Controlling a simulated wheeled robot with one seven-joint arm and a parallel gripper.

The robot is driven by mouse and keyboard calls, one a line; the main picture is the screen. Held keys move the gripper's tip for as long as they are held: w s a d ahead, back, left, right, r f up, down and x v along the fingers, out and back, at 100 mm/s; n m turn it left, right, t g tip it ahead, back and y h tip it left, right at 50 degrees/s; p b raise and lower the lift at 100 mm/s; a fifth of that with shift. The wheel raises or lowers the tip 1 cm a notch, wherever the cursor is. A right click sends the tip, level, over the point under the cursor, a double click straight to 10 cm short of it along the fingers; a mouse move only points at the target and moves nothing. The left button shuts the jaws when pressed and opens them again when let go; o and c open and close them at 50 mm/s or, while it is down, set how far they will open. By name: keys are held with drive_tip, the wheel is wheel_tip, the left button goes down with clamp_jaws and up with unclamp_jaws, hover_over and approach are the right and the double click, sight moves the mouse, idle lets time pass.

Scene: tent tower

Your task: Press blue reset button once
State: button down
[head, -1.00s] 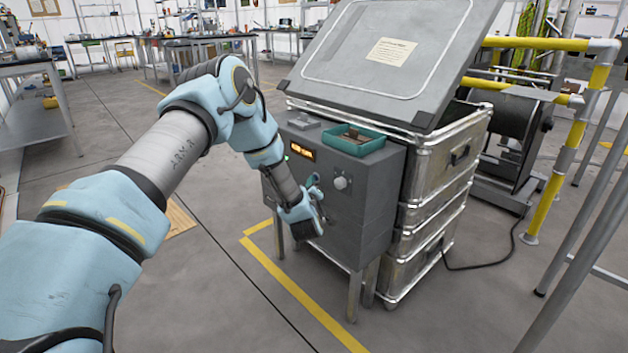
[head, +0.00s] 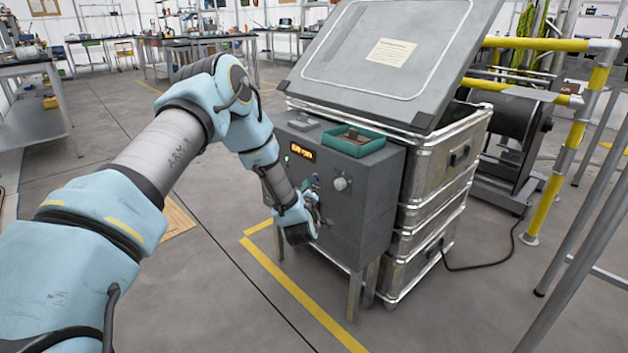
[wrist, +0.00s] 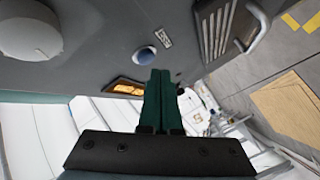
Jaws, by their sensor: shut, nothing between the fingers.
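The blue button (head: 315,178) is on the front panel of a grey control box (head: 375,215), left of a pale round knob (head: 340,184). In the wrist view the blue button (wrist: 145,56) is a round domed cap in a pale ring. My gripper (wrist: 160,73) has its dark green fingers shut together and empty. Their tips show just below and slightly right of the button in that view, with a gap in the picture. In the head view my gripper is in front of the panel, below the button; its fingertips are hard to make out there.
An orange display (head: 302,152) and a green light (head: 287,158) are left of the button. A teal tray (head: 372,150) sits on the box top. Stacked metal cases (head: 440,200) stand behind, yellow rails (head: 570,150) at right.

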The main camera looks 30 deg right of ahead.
drive_tip(key=shift+a, duration=0.1)
drive_tip(key=shift+s+a+p, duration=0.2)
drive_tip(key=shift+s+a, duration=0.05)
drive_tip(key=shift+a, duration=0.95)
drive_tip(key=shift+s+a+p, duration=0.2)
drive_tip(key=shift+s+a, duration=0.05)
drive_tip(key=shift+a, duration=0.9)
